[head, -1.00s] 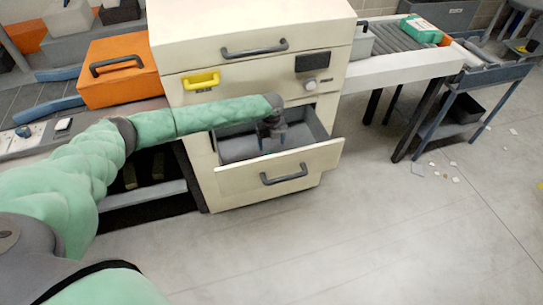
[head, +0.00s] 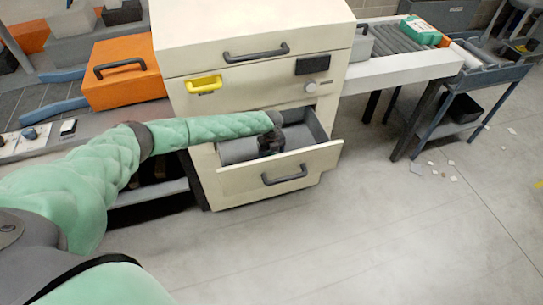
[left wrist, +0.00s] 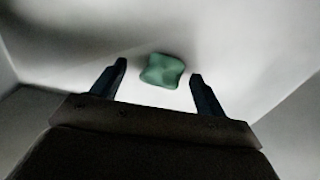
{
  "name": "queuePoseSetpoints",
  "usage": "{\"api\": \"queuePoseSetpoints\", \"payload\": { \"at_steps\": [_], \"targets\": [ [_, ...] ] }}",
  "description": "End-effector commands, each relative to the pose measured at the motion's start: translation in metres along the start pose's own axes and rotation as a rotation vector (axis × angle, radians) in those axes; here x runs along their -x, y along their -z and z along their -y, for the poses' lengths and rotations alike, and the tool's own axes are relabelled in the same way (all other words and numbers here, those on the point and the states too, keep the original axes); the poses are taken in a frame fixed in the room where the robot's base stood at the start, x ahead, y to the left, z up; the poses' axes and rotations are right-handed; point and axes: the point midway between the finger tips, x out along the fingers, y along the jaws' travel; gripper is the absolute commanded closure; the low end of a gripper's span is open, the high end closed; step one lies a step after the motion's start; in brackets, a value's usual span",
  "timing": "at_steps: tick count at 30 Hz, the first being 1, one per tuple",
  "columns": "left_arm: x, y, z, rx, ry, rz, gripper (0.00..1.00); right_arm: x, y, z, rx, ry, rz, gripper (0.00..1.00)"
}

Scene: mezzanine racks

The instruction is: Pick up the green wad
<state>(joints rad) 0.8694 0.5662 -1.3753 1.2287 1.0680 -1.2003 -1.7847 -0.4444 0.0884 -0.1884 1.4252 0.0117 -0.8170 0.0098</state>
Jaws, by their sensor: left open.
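The green wad (left wrist: 163,71) lies on the pale floor of the drawer in the left wrist view, a small crumpled lump. My left gripper (left wrist: 159,75) is open, with one dark finger on each side of the wad's position in the picture; I see no contact with it. In the head view my left gripper (head: 270,146) reaches down into the open drawer (head: 282,170) of the cream cabinet. The wad is hidden there by the drawer and my arm. My right gripper is not in view.
The cream cabinet (head: 250,25) has a yellow handle (head: 204,85) and a knob above the drawer. An orange case (head: 124,72) stands to its left. A roller conveyor (head: 398,45) and a blue-grey cart (head: 480,78) are at right. The floor in front is clear apart from scattered scraps.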

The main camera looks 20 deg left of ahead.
Motion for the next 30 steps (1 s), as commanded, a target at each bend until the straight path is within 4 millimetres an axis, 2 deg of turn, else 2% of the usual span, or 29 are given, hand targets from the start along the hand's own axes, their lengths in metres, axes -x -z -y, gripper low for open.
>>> {"api": "queuePoseSetpoints", "payload": {
  "at_steps": [2,3,10,21,25,30],
  "targets": [
    [0.000,0.000,0.000,0.000,0.000,0.000,0.26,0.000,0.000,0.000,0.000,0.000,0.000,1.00],
    [0.000,0.000,0.000,0.000,0.000,0.000,0.30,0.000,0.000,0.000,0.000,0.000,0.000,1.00],
    [0.000,0.000,0.000,0.000,0.000,0.000,0.74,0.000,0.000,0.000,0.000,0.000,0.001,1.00],
    [0.001,0.000,0.000,0.000,0.001,0.000,0.75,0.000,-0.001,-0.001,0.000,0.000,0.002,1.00],
    [0.008,0.000,0.001,-0.001,0.002,0.000,0.75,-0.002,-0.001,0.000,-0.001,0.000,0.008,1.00],
    [0.034,-0.001,0.001,-0.002,0.003,0.002,0.75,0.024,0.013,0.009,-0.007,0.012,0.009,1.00]
  ]
}}
